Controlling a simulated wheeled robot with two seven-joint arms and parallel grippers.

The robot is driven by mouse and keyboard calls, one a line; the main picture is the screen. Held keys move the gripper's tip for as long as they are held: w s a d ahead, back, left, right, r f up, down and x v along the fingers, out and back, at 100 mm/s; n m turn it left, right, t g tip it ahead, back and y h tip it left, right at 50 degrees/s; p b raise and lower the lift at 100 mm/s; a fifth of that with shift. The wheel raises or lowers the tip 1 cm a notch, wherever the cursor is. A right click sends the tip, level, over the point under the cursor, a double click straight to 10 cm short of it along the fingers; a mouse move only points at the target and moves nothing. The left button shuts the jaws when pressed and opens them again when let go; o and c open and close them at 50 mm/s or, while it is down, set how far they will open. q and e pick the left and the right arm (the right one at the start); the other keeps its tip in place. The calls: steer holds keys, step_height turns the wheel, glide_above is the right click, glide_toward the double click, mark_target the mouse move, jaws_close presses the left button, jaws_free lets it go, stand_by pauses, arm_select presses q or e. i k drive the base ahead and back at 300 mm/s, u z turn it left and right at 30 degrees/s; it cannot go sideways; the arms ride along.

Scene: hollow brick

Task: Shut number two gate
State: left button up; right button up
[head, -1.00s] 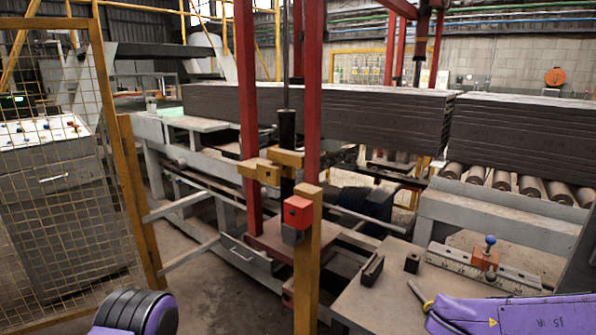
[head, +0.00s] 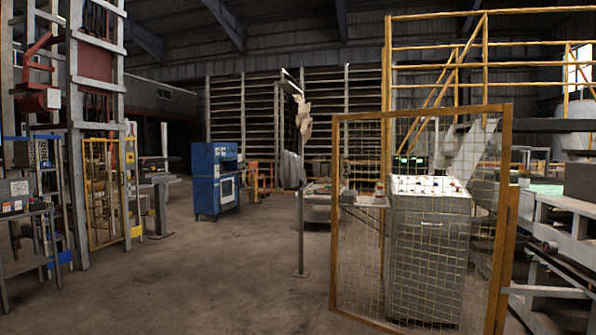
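A gate with a yellow-brown frame and wire mesh (head: 335,215) stands at the right of the head view. Its right edge meets a yellow post (head: 510,235) beside the machine, and its left edge stands free in the aisle. Another yellow mesh panel (head: 103,195) stands far left between grey uprights. I can read no number on either, so I cannot tell which is number two. Neither of my grippers is in view.
A grey control cabinet (head: 428,255) with buttons on top shows through the mesh. A thin upright post (head: 300,200) stands left of the gate. A blue cabinet (head: 216,180) is farther back. The concrete floor (head: 220,275) at centre left is clear.

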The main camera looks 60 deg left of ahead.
mark_target(504, 210)
steer(key=u, duration=0.7)
steer(key=k, duration=0.95)
steer(key=u, duration=1.4)
steer(key=i, duration=2.05)
steer(key=u, duration=0.4)
steer(key=i, duration=3)
steer(key=z, duration=0.35)
steer(key=i, duration=1.35)
steer(key=z, duration=2.05)
steer(key=i, duration=1)
steer(key=z, duration=0.8)
steer(key=i, duration=0.25)
steer(key=z, duration=0.2)
